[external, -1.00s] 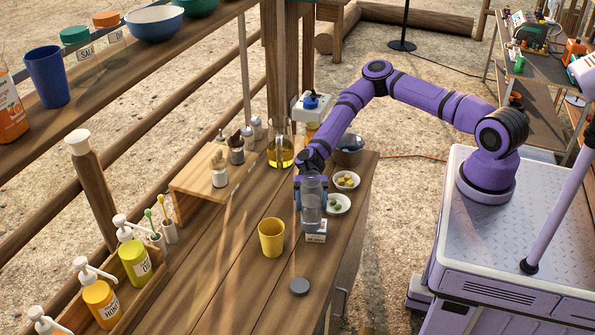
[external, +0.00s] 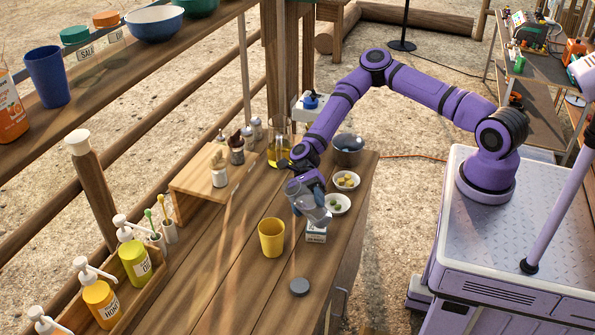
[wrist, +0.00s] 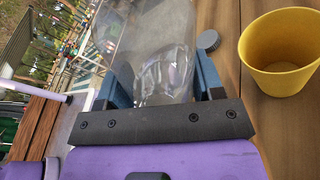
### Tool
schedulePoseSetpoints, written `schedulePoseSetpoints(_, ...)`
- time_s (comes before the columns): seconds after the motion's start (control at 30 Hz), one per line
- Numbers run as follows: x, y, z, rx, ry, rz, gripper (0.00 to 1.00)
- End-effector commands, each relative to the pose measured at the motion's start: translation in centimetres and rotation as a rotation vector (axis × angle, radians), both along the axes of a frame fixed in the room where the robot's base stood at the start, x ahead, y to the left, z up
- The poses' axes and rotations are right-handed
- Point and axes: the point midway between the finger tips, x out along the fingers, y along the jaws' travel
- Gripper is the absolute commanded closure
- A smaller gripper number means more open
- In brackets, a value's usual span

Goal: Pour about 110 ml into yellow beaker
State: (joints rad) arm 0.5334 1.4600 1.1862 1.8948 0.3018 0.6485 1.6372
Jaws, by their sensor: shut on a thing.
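The yellow beaker (external: 271,238) stands upright on the wooden table, and its open top shows at the right of the wrist view (wrist: 283,50). My gripper (external: 308,200) is shut on a clear, see-through bottle (external: 316,213), which is tilted and held above the table to the right of the beaker. In the wrist view the bottle (wrist: 150,50) sits between the two blue fingers. I cannot make out how much liquid is in the bottle. No stream into the beaker shows. The beaker's inside looks empty in the wrist view.
A grey round lid (external: 299,287) lies near the table's front right. Bowls of lemons (external: 346,180) and limes (external: 337,204) stand behind. A pump-bottle rack (external: 120,290) is at the left.

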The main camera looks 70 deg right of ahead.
Motion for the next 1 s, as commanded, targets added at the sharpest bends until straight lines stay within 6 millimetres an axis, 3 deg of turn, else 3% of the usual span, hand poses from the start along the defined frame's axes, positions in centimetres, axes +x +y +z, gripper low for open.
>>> schedulePoseSetpoints(0.57, -0.6, -0.4, -1.3, -0.215, 0.305, 0.001, 0.72)
schedulePoseSetpoints(1.0, -1.1, -0.7, -4.1, -0.357, 0.507, 0.0, 0.72)
